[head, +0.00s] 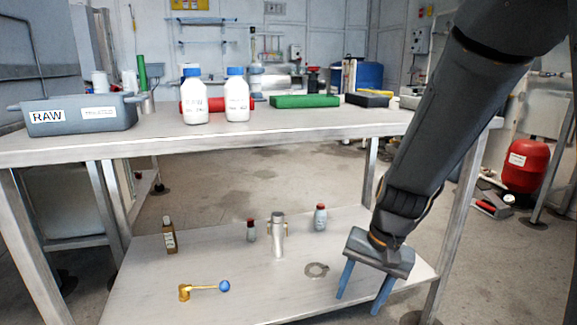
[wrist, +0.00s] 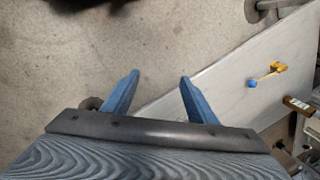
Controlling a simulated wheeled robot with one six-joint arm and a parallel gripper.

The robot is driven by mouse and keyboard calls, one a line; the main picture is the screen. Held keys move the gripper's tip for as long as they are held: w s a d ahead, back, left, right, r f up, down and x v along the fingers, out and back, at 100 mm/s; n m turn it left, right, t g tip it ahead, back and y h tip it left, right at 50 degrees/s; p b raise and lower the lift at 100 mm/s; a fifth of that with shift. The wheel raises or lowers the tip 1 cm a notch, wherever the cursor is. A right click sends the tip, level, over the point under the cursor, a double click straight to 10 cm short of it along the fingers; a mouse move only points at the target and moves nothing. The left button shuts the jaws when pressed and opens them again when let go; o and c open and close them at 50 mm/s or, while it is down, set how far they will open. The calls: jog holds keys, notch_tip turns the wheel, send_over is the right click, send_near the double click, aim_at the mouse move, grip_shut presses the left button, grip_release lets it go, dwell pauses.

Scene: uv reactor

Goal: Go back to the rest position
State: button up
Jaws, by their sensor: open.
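My gripper (head: 360,287) hangs from my arm at the right end of the lower shelf (head: 340,232) of the metal table. Its two blue fingers point down, spread apart, with nothing between them. In the wrist view my gripper (wrist: 158,90) is open over the floor and shelf edge.
A metal cylinder (head: 278,238), small bottles (head: 320,217) and a brown bottle (head: 169,236) stand on the shelf. The upper tabletop (head: 300,124) holds a grey RAW bin (head: 82,122), white bottles and a green block (head: 304,101). A red tank (head: 526,165) stands at the right.

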jog(key=s+d+r+n+t+h, duration=0.2)
jog(key=s+d+r+n, duration=0.1)
jog(key=s+d+n, duration=0.15)
jog(key=s+a+r+n+g+y+p, duration=0.1)
jog(key=s+a+r+n, duration=0.2)
jog(key=s+a+r, duration=0.5)
jog(key=s+a+r+n+g+y, duration=0.1)
jog(key=s+a+n, duration=0.2)
jog(key=s+a, duration=0.7)
jog(key=w+d+r+m+p, duration=0.1)
jog(key=d+r+m+p, duration=0.1)
jog(key=d+r+p, duration=0.3)
jog(key=w+d+r+m+h+p, duration=0.1)
jog(key=d+r+m+p, duration=0.1)
jog(key=d+r+p, duration=0.4)
jog(key=w+d+r+m+h+p, duration=0.1)
jog(key=d+r+p, duration=0.5)
jog(key=r+p, duration=0.8)
jog(key=shift+w+d+m+p, duration=0.2)
jog(key=shift+m+p, duration=0.25)
jog(key=shift+p, duration=4)
